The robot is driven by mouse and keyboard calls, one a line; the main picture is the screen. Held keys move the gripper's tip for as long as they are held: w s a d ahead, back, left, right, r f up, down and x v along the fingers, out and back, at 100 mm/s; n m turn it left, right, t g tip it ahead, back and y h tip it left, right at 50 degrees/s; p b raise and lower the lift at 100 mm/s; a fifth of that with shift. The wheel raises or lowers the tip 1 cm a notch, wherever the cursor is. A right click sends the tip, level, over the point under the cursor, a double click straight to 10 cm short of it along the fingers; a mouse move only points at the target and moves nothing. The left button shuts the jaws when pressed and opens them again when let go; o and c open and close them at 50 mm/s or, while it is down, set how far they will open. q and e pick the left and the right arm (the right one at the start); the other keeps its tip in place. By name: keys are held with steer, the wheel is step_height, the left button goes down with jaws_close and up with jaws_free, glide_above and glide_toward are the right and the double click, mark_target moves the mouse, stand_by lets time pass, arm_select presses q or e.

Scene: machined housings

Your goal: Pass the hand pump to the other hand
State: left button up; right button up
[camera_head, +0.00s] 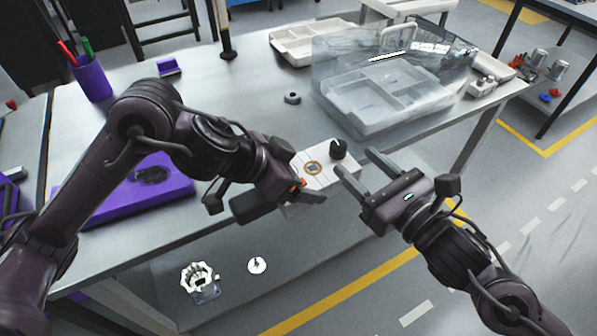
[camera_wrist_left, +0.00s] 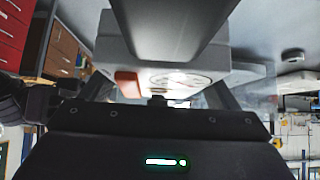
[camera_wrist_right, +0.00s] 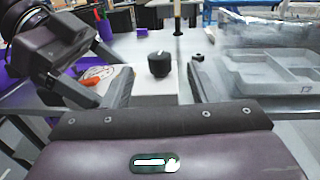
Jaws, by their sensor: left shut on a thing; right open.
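The hand pump (camera_head: 325,176) is a pale box with a round gauge on its face, a black knob and a small red part. My left gripper (camera_head: 288,190) is shut on its left end and holds it near the table's front edge. The pump also shows close up in the left wrist view (camera_wrist_left: 190,78). My right gripper (camera_head: 358,172) is open and empty, just right of the pump's knob end. In the right wrist view the black knob (camera_wrist_right: 159,64) shows between the open fingers, beyond their tips. The pump's left end is hidden by my left gripper.
A clear-lidded compartment case (camera_head: 385,100) stands open at the back right of the table. A purple block (camera_head: 140,190) and a purple pen cup (camera_head: 92,80) are at the left. White parts (camera_head: 200,278) sit below the front edge.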

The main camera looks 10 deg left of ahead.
steer(key=w+d+f+m+h, duration=0.3)
steer(key=d+f+m, duration=0.3)
steer(key=d+f, duration=0.25)
steer(key=w+d+f+m+h, duration=0.4)
steer(key=d+f+m, duration=0.3)
steer(key=f, duration=0.3)
steer(key=s+d+f+m+g+h, duration=0.15)
steer(key=d+f+m, duration=0.35)
steer(key=f, duration=0.5)
steer(key=s+d+f+m+g+h, duration=0.1)
steer(key=s+d+f+m+h, duration=0.25)
steer(key=f, duration=0.65)
steer(key=s+d+f+m+g, duration=0.1)
steer(key=s+f+m+g, duration=0.1)
steer(key=s+f+m, duration=0.55)
steer(key=s+d+f+m+g, duration=0.15)
steer(key=s+f+m, duration=0.3)
steer(key=f, duration=0.55)
steer(key=s+a+f+m+g, duration=0.2)
steer(key=s+a+f, duration=0.1)
steer(key=s, duration=0.5)
steer(key=s+a+f+m+g, duration=0.2)
steer(key=s+a+f+m, duration=0.1)
steer(key=s, duration=0.5)
steer(key=s+a+f+m+g, duration=0.2)
steer(key=s+f, duration=0.3)
steer(key=s, duration=0.3)
steer(key=shift+a+f+m, duration=0.25)
steer(key=shift+a+m, duration=0.2)
steer(key=shift+m, duration=0.3)
